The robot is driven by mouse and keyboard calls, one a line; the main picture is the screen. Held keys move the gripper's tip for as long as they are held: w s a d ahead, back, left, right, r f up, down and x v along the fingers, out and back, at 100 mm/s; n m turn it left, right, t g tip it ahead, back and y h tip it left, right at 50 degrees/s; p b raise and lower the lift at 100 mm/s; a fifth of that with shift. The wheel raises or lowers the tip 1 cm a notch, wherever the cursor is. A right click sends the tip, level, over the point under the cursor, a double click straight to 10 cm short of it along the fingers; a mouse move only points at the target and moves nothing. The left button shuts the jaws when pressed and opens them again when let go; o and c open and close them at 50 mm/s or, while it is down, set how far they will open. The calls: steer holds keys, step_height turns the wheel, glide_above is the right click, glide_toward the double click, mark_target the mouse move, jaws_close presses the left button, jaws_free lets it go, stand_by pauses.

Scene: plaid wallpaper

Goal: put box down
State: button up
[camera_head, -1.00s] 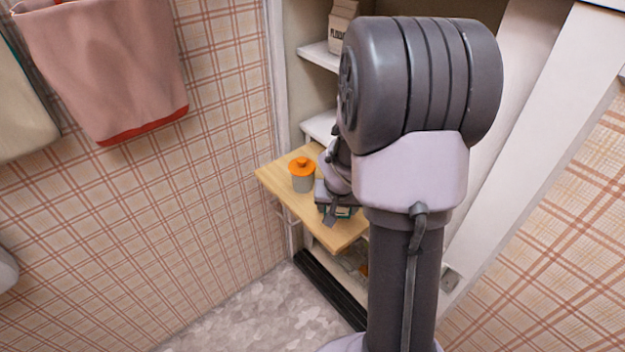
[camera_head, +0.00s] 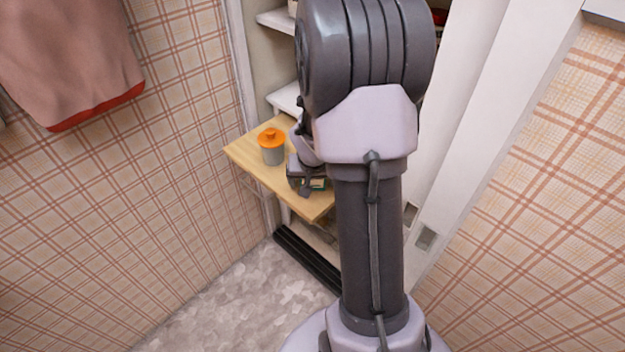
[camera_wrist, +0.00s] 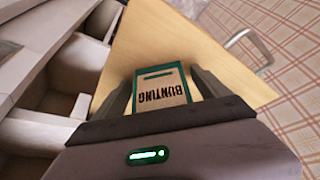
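The box (camera_wrist: 160,88) is tan with a green border and reads "BUNTING" upside down. It is at the wooden board (camera_wrist: 150,40), between the two fingers of my gripper (camera_wrist: 163,88). A narrow gap shows between the box and the right finger, and the left finger is very close to it. The fingers look open around the box. In the head view the box (camera_head: 317,184) is partly hidden by my gripper (camera_head: 308,185), near the front edge of the board (camera_head: 255,165). Whether it rests fully on the board is hard to see.
A grey jar with an orange lid (camera_head: 271,147) stands on the board, left of my gripper. White shelves (camera_head: 286,97) rise behind. Plaid walls (camera_head: 150,190) enclose the space.

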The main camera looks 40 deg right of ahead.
steer(key=s+a+r+n+t+p, duration=0.1)
steer(key=s+a+r+p, duration=0.15)
steer(key=a+r, duration=0.55)
steer(key=s+a+r+p, duration=0.2)
steer(key=a+r+p, duration=0.25)
steer(key=r, duration=0.75)
steer(key=s+a+r+n+y, duration=0.1)
steer(key=s+a+r, duration=0.1)
steer(key=s+a, duration=0.2)
steer(key=s+a+r+n+t+y, duration=0.1)
steer(key=s+a+r+y, duration=0.1)
steer(key=a, duration=0.5)
steer(key=s+a+r+y+b, duration=0.1)
steer(key=s+a+r+y, duration=0.1)
steer(key=s+a, duration=0.4)
steer(key=shift+s+a+r+n, duration=0.2)
steer(key=shift+a+r+n, duration=0.15)
steer(key=shift+r, duration=0.4)
steer(key=shift+d, duration=0.1)
